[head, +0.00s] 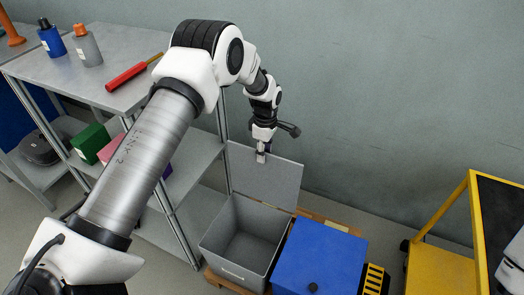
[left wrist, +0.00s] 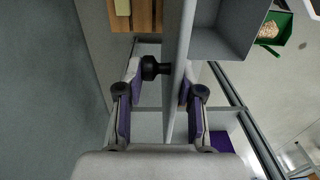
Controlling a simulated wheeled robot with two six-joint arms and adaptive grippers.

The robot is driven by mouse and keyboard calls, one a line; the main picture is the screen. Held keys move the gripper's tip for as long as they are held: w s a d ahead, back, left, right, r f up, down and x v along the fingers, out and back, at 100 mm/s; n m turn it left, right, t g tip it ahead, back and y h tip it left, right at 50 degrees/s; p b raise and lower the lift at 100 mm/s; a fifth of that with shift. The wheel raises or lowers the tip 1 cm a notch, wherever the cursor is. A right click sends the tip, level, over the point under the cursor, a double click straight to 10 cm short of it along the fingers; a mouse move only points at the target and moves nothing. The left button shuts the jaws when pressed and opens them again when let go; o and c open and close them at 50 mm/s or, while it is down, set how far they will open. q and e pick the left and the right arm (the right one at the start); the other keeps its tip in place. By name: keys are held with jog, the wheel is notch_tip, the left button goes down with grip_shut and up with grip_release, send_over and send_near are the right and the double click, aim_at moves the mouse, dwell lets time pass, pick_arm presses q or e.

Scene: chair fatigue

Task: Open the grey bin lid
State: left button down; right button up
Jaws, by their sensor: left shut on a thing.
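My right gripper is not in view; only a white part of my right arm shows at the right edge of the head view.
A blue bin (head: 320,258) with a closed lid stands right beside the grey one, on a wooden pallet (head: 330,222). A metal shelf (head: 112,80) with bottles and a red-handled tool is at the left. A yellow cart (head: 432,268) is at the right. The wall is close behind.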

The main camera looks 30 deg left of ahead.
pick_arm(q)
jog(key=shift+w+r, duration=0.1)
jog(key=shift+r, duration=0.05)
jog(key=shift+w+f, duration=0.2)
jog(key=c, duration=0.9)
grip_release()
notch_tip(320, 180, up, 12)
jog(key=shift+w, duration=0.1)
